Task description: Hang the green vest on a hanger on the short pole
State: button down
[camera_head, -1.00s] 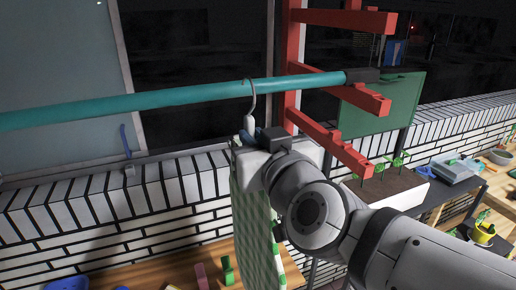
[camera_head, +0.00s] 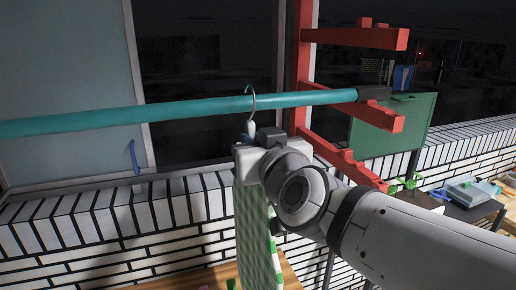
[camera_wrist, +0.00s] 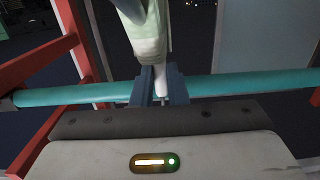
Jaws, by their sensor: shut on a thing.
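The green-and-white checkered vest (camera_head: 256,235) hangs below my gripper on a hanger whose thin metal hook (camera_head: 254,100) rises to the teal pole (camera_head: 180,109). The hook's curve shows above the pole and its shank crosses in front; I cannot tell whether it rests on the pole. My gripper (camera_head: 250,140) is just below the pole, shut on the hanger's neck. In the wrist view, my gripper's blue fingers (camera_wrist: 160,86) pinch the pale hanger neck (camera_wrist: 161,80), with the vest (camera_wrist: 147,28) beyond and the pole (camera_wrist: 235,86) crossing close behind. My wrist hides part of the vest.
A red post with several arms (camera_head: 350,164) stands close to the right, at the pole's dark end (camera_head: 373,93). A green board (camera_head: 405,122) is behind it. A white brick wall (camera_head: 110,225) runs below the pole. The pole's left side is clear.

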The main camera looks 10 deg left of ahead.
jog(key=shift+w+a+b, duration=0.3)
jog(key=shift+w+a, duration=0.05)
jog(key=shift+w, duration=0.3)
jog(key=shift+w+a+f+b, duration=0.3)
jog(key=shift+w+b, duration=0.15)
jog(key=shift+w, duration=0.05)
jog(key=shift+w+a+f+b, duration=0.4)
jog(key=shift+w+f+b, duration=0.2)
jog(key=shift+f+b, duration=0.2)
